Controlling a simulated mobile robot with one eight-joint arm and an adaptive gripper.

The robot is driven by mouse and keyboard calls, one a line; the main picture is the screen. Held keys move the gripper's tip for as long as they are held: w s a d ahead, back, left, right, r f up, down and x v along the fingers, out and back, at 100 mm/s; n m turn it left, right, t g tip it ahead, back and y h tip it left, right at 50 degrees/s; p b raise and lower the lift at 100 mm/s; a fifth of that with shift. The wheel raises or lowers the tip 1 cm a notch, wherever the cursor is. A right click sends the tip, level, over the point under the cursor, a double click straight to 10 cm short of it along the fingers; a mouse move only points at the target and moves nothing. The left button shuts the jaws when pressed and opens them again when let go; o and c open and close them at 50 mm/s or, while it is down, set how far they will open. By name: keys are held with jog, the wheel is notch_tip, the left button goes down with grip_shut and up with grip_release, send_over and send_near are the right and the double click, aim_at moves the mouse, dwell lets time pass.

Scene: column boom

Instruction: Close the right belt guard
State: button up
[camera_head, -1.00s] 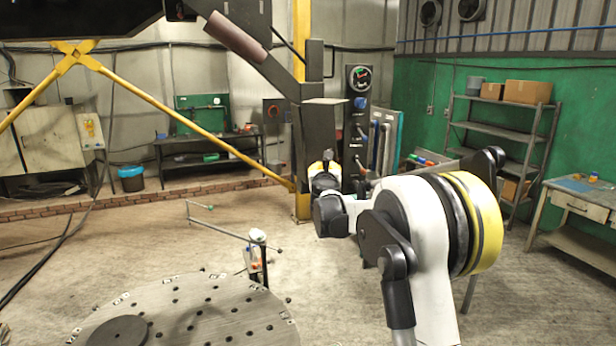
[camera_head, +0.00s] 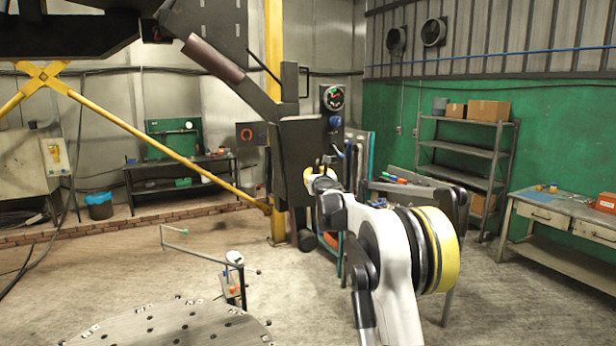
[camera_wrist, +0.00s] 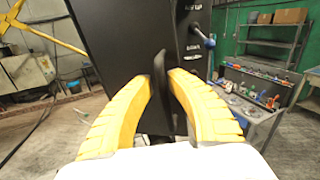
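The belt guard appears as a dark, nearly black tilted panel (camera_head: 300,150) on the machine's column, in the middle of the head view. It fills much of the upper wrist view (camera_wrist: 125,40). A black upright handle (camera_wrist: 159,66) stands out from the panel. My gripper (camera_head: 320,172) is at the lower right part of the panel. The exact contact and the guard's hinge are hidden.
A round perforated plate (camera_head: 170,326) lies at the lower left, with a thin stand (camera_head: 235,275) beside it. A yellow brace (camera_head: 150,142) slopes down to the column. A workbench (camera_head: 560,216) and shelves (camera_head: 465,160) stand at right. Open floor lies between.

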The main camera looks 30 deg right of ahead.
jog(key=shift+d+f, duration=0.15)
jog(key=shift+d, duration=0.4)
jog(key=shift+w+d+f, duration=0.15)
jog(key=shift+d, duration=0.1)
jog(key=shift+a, duration=0.25)
jog(key=v, duration=1.2)
jog(key=shift+d, duration=0.15)
jog(key=shift+c, duration=0.4)
